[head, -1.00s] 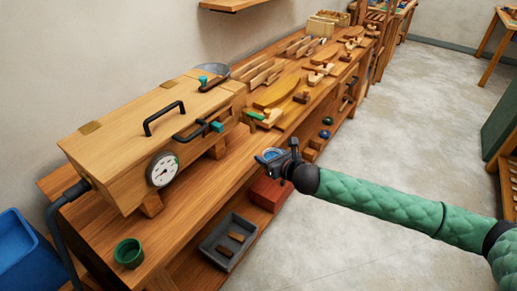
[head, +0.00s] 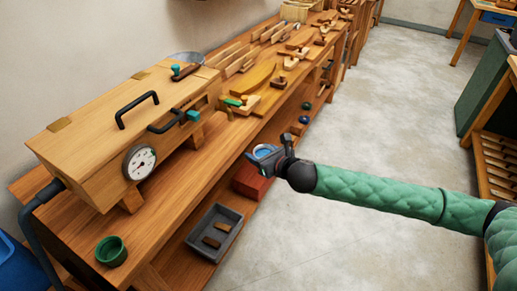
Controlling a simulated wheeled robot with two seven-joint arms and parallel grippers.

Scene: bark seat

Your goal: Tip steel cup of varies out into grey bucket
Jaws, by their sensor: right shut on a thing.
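My right gripper (head: 268,158) reaches in from the right on its green-sleeved arm, beside the bench's front edge. It is shut on a small round cup (head: 264,151), the steel cup as far as I can tell. The cup's open top shows a blue inside; at this size I cannot make out what it holds. The jaws hide part of the cup. It looks roughly upright. I see no clear grey bucket in this view. My left gripper is not in view.
A wooden steam box (head: 85,135) with a dial sits on the workbench (head: 65,225). A green cup (head: 111,251) stands at the near end. A grey tray (head: 232,219) and a red box (head: 250,181) are on the lower shelf. The floor right of the bench is clear.

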